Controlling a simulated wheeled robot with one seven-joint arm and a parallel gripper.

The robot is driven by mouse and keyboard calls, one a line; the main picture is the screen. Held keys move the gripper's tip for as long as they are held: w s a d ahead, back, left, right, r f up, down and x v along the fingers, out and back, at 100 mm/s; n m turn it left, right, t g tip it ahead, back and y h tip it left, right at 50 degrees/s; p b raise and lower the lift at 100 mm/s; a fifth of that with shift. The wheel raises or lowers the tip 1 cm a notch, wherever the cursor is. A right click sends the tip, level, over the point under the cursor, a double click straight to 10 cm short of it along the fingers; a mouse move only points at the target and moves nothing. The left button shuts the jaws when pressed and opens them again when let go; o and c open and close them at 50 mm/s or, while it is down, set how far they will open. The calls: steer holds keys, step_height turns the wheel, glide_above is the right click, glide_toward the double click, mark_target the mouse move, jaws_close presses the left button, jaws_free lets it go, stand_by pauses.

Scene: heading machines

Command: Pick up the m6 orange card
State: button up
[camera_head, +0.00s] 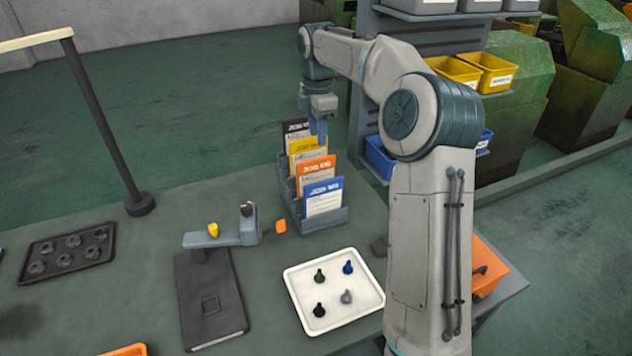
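The orange card (316,173) stands upright in a grey card rack (333,219) on the table. It is between a yellow card (307,149) behind it and a blue-topped card (324,197) in front, which hides its lower part. A black-topped card (295,131) stands at the back of the rack. The small print on the cards is too blurred to read. My gripper (323,134) points down at the rear right of the rack, by the black and yellow cards. Its fingers are too small to tell whether they are open or shut.
A white tray (293,288) with several small coloured pieces lies in front of the rack. A grey fixture (232,232) stands to its left, above a dark plate (209,295). A black tray (67,253) holds grey parts. Shelving with bins (453,70) stands behind my arm.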

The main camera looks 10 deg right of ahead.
mark_target(316, 159)
steer(key=f, duration=0.4)
steer(key=f+p, duration=0.1)
steer(key=f, duration=0.4)
steer(key=shift+w+a+f+p, duration=0.1)
steer(key=shift+a+p, duration=0.1)
steer(key=shift+p, duration=0.1)
steer(key=shift+c, duration=0.2)
jaws_close()
